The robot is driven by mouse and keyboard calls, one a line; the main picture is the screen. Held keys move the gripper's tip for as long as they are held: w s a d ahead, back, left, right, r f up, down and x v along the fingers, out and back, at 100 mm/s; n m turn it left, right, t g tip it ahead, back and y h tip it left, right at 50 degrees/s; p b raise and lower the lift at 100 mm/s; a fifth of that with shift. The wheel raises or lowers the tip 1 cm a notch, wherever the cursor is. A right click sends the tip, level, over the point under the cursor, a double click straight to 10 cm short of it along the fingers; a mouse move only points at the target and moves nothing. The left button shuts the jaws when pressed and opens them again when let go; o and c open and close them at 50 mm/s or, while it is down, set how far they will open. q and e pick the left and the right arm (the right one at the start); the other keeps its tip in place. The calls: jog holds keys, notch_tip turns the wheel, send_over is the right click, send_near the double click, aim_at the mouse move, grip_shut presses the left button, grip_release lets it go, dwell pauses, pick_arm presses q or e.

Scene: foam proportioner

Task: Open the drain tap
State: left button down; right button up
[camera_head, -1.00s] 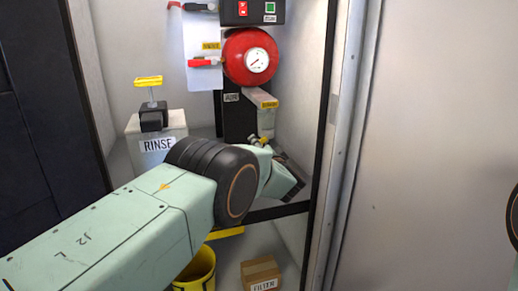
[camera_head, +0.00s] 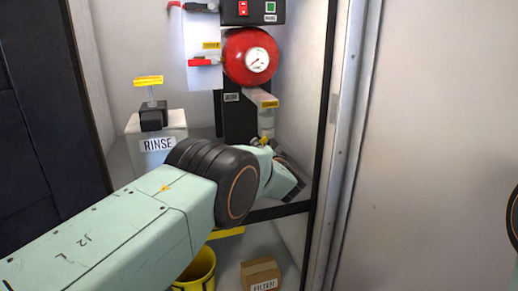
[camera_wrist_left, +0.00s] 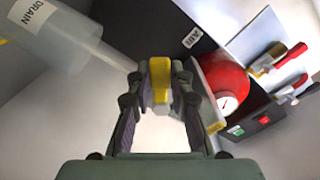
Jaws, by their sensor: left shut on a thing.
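The drain tap's small yellow handle (camera_head: 265,140) sits below the clear bowl (camera_head: 266,120) on the back wall, under the red tank. In the left wrist view the yellow handle (camera_wrist_left: 160,68) lies between the fingertips of my left gripper (camera_wrist_left: 160,82), which is shut on it. In the head view my wrist hides the fingers and the lower part of the tap. I cannot tell how far the handle is turned. My right gripper does not show.
The red tank with gauge (camera_head: 247,57) is above. A RINSE container (camera_head: 158,138) stands left. A yellow bucket (camera_head: 197,270) and a FILTER box (camera_head: 262,274) lie below. The cabinet's dark frame post (camera_head: 322,130) is close on the right. A DRAIN-labelled container (camera_wrist_left: 50,35) shows in the wrist view.

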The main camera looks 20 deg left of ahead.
pick_arm(q)
jog(key=shift+w+d+f+n+b, duration=0.35)
jog(key=shift+d+n+b, duration=0.25)
jog(key=shift+n, duration=1)
jog(key=shift+w+d+f+n+b, duration=0.35)
jog(key=shift+n+b, duration=0.45)
jog(key=shift+n, duration=0.8)
jog(key=shift+w+d+f+n+b, duration=0.25)
jog(key=shift+d+n+b, duration=0.4)
jog(key=shift+n, duration=0.95)
jog(key=c, duration=1.2)
grip_release()
jog(key=shift+a, duration=0.1)
jog(key=shift+r, duration=0.1)
